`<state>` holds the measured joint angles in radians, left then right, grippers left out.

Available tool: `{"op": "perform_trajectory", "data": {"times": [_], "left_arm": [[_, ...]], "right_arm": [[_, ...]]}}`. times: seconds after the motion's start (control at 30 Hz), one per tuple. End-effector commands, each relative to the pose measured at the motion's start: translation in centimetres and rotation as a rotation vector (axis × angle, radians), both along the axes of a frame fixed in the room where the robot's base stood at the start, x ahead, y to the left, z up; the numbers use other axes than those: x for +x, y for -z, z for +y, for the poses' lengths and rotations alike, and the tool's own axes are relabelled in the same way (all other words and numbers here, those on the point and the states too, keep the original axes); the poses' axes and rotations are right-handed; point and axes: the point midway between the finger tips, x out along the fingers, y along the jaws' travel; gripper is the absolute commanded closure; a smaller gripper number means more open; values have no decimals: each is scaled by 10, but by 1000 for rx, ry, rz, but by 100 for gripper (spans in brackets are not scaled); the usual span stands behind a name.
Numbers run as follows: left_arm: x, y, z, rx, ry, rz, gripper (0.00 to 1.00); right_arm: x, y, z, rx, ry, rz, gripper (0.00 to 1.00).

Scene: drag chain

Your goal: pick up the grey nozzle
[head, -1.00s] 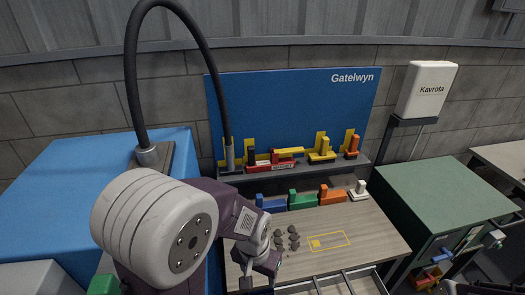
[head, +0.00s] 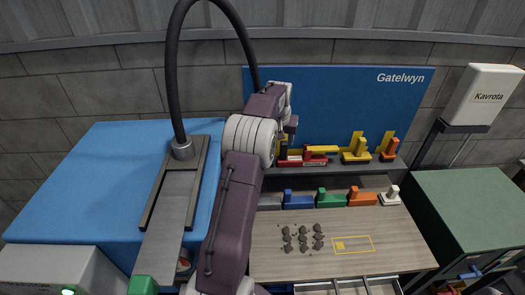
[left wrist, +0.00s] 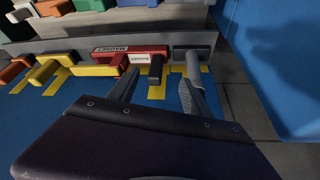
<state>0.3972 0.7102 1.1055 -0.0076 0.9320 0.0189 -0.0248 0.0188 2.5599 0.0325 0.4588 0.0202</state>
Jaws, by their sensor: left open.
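The grey nozzle (left wrist: 193,66) is a grey cylinder on a dark base at the right end of the back shelf's row in the left wrist view. In the head view my left arm hides it. My left gripper (left wrist: 159,84) is open. Its fingers point towards the shelf, with the right finger close to the nozzle's near end. A black post (left wrist: 155,68) lies between the finger directions, to the nozzle's left. Whether a finger touches anything I cannot tell. In the head view the left gripper (head: 291,124) is at the blue panel above the shelf, partly hidden.
Red (left wrist: 115,57) and yellow (head: 355,152) pieces stand along the shelf beside the nozzle. Blue (head: 298,202), green (head: 333,200), orange (head: 362,199) and white (head: 391,196) blocks line the table's back. Dark lumps (head: 302,238) lie on the wooden table near a yellow outline.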

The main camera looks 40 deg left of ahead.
Motion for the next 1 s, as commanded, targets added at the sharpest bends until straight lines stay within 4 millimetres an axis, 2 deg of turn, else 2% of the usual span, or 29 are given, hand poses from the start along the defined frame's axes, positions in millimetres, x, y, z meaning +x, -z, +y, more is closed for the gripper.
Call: {"op": "perform_trajectory", "data": {"times": [0.03,0.1,0.2,0.37,0.53,0.7,0.77,0.9,1.0], "left_arm": [[0,-3,33,1,-52,1,43],[-5,5,63,1,-102,5,43],[-8,11,80,2,-130,5,43],[-5,19,83,1,-132,7,43],[3,42,88,1,-130,6,43],[6,49,89,2,-130,3,43],[8,52,91,2,-130,5,43],[17,70,97,2,-130,5,43],[22,85,100,2,-130,4,43]], "right_arm": [[0,-15,0,0,0,0,64],[0,-19,0,0,0,0,64],[0,-20,0,0,0,0,64],[0,-24,0,0,0,1,64],[0,-36,0,0,0,0,64],[0,-37,0,0,0,0,64],[0,-44,0,0,0,0,64],[0,-63,0,0,0,0,64],[0,-66,0,0,0,0,64]]}}
